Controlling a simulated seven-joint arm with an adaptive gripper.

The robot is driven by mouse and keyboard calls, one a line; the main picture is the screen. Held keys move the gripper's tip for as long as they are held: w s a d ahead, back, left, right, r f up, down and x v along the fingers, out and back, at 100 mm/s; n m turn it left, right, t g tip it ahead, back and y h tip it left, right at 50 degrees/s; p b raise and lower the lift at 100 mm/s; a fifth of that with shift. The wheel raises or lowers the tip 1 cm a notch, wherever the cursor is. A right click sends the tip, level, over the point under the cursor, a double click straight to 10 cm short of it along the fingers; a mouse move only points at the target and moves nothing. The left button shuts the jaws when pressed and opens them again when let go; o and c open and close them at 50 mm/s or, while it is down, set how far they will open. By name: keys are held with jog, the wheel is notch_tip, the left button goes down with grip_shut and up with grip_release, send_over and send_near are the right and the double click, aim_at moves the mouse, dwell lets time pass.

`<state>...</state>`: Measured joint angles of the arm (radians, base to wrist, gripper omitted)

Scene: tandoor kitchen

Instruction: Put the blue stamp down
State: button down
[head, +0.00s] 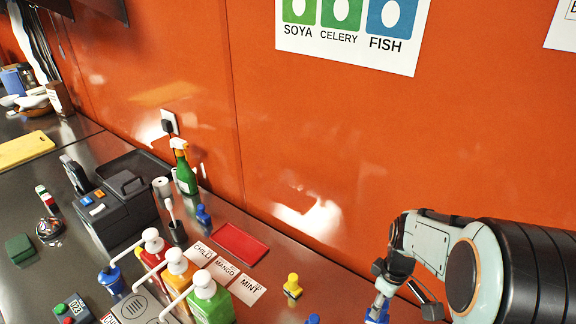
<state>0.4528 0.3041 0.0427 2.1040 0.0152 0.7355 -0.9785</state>
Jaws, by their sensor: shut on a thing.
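My gripper (381,300) is at the lower right of the head view, pointing down. It is shut on a blue stamp (376,315), which is cut off by the bottom edge of the picture. I cannot tell whether the stamp touches the counter. A yellow stamp (292,286) stands on the counter to the left of my gripper. The top of another blue thing (313,319) shows at the bottom edge between them. A further blue stamp-like thing (203,215) stands farther back near the wall.
A red tray (240,244) lies behind cards marked chilli, mango and mint (247,289). Red, orange and green (212,303) pump bottles stand left of the cards. A green spray bottle (184,168) stands by the orange wall. Bare counter lies between the tray and the yellow stamp.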

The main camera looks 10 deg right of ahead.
jog(key=w+a+r+m, duration=0.4)
jog(key=a+r+m, duration=0.2)
jog(key=a+r, duration=0.7)
jog(key=shift+r, duration=0.25)
jog(key=shift+w, duration=0.15)
jog(key=s+a+f+n, duration=0.1)
jog(key=s+a+f, duration=0.1)
jog(key=f, duration=0.6)
jog(key=s+a+f+n, duration=0.1)
jog(key=s+a+f, duration=0.1)
jog(key=f, duration=0.6)
jog(key=s+a+f+n, duration=0.1)
jog(key=s+a+f, duration=0.1)
jog(key=f, duration=0.7)
jog(key=shift+s+f, duration=0.1)
jog(key=shift+s, duration=0.25)
